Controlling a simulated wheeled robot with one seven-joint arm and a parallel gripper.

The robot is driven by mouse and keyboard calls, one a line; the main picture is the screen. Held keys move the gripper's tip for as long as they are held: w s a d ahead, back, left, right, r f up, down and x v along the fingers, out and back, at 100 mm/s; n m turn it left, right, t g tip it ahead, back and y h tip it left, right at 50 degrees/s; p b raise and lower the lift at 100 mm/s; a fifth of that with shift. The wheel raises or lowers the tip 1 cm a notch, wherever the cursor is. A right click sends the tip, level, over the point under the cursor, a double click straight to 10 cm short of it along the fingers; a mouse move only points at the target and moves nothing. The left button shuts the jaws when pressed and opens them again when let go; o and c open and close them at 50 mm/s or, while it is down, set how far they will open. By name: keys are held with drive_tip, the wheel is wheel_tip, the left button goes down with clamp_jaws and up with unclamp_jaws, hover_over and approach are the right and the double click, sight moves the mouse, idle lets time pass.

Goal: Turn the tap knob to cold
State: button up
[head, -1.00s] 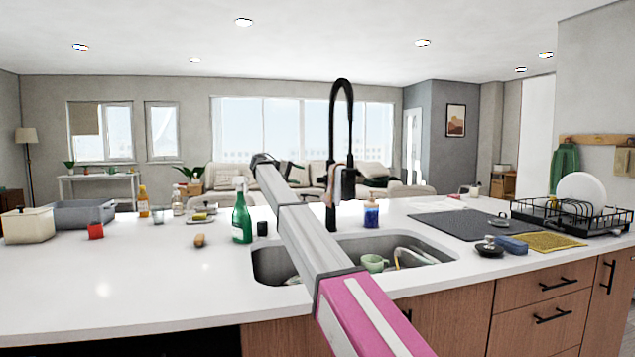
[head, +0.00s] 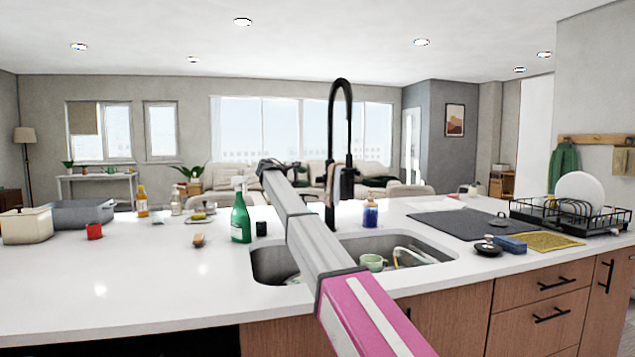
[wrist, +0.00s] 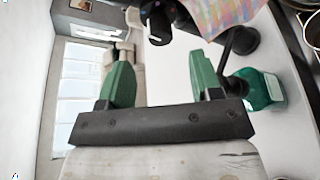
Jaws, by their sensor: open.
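The black tap (head: 331,150) stands upright behind the sink, with a tall arched spout and a thick spray head hanging on its right side. I cannot make out its knob clearly in the head view. In the wrist view, a black tap-like part (wrist: 158,24) shows at the top, just beyond the gap between my fingers; whether it is the knob is unclear. My gripper (wrist: 160,52) has two green fingers set wide apart, with nothing held between them. In the head view my arm reaches over the sink to the left of the tap, and my fingers are hard to make out.
The sink (head: 270,262) holds a green mug (head: 372,262). A green spray bottle (head: 240,215) stands left of my arm, and a blue soap bottle (head: 370,213) right of the tap. A dark mat (head: 460,224) and dish rack (head: 590,222) lie farther right. The left counter front is clear.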

sight(316, 179)
drive_tip(key=x, duration=0.7)
drive_tip(key=shift+w+d, duration=0.2)
drive_tip(key=shift+d, duration=0.2)
drive_tip(key=c, duration=0.9)
